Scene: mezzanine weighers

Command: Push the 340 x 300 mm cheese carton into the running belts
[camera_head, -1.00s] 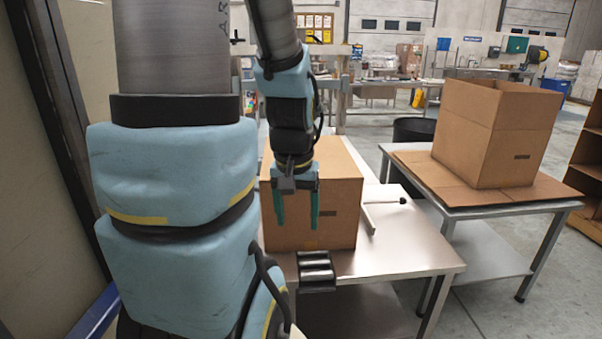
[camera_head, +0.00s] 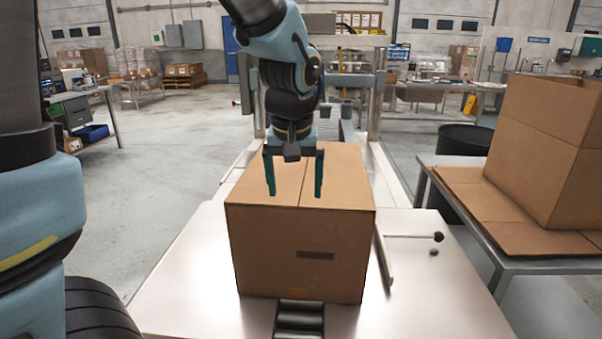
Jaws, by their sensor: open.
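The closed brown cheese carton (camera_head: 300,245) stands upright on a steel table (camera_head: 185,275), with a dark label on its near face. My gripper (camera_head: 294,188) hangs above the near part of the carton's top, fingers pointing down and spread open with nothing between them. I cannot tell whether the fingertips touch the carton. Behind the carton a frame (camera_head: 375,100) spans the line, with a grey conveyor section (camera_head: 342,130) partly visible beneath it. The running belts are mostly hidden by the carton and my arm.
Short rollers (camera_head: 300,318) lie at the table's near edge. A guide rail (camera_head: 384,258) and a dark-knobbed rod (camera_head: 412,236) are right of the carton. A large open carton (camera_head: 545,150) stands on the right-hand table.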

